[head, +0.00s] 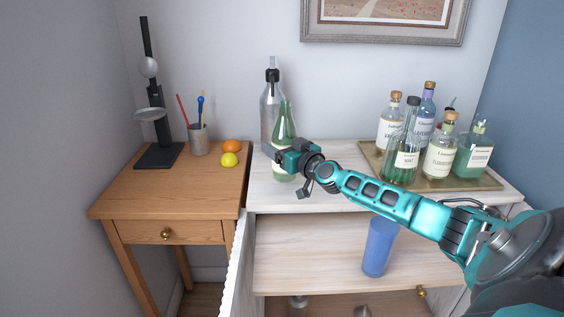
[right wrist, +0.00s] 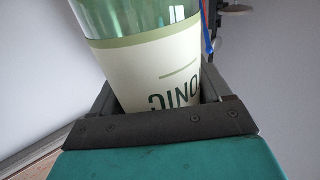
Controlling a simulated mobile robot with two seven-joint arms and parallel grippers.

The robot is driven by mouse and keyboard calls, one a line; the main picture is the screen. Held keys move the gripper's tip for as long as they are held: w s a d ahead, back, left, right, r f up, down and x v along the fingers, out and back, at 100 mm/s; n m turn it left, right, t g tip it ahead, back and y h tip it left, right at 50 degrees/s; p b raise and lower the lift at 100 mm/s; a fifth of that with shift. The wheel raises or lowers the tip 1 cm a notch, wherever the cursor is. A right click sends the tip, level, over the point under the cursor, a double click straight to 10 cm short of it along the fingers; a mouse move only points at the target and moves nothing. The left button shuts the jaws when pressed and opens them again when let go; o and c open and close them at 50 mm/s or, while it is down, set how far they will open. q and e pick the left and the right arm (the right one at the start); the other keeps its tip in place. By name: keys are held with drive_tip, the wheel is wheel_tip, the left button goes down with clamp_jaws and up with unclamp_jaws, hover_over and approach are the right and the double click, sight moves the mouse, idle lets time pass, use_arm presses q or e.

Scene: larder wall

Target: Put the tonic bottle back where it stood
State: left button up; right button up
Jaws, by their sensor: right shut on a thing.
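The tonic bottle (head: 284,128) is green glass with a cream label. In the head view it is upright at the left end of the white cabinet top (head: 330,196), in front of a taller clear bottle (head: 269,103). My right gripper (head: 282,160) is shut around its lower half. In the right wrist view the label (right wrist: 155,70) shows part of the word "TONIC" between the jaws (right wrist: 160,100). I cannot tell whether its base touches the cabinet top. My left gripper is not in view.
A tray (head: 372,161) of several labelled bottles stands at the right of the cabinet top. A blue cup (head: 379,246) is on the shelf below. A wooden side table (head: 185,192) at left holds a pen pot (head: 198,140), an orange (head: 232,146) and a lemon (head: 229,160).

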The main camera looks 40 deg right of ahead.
drive_tip(key=shift+f+b, duration=1.7)
drive_tip(key=shift+f, duration=0.15)
drive_tip(key=shift+f, duration=0.1)
drive_tip(key=shift+f, duration=0.1)
drive_tip(key=o, duration=1.7)
drive_tip(key=shift+f, duration=0.15)
drive_tip(key=shift+r, duration=0.3)
drive_tip(key=shift+s+a+f+p, duration=0.15)
drive_tip(key=shift+s+p, duration=0.55)
drive_tip(key=shift+s, duration=1.2)
drive_tip(key=shift+s+a+r+p, duration=0.2)
drive_tip(key=shift+s+p, duration=0.45)
drive_tip(key=shift+s, duration=1.2)
drive_tip(key=shift+a+f, duration=0.1)
drive_tip(key=shift+f, duration=0.1)
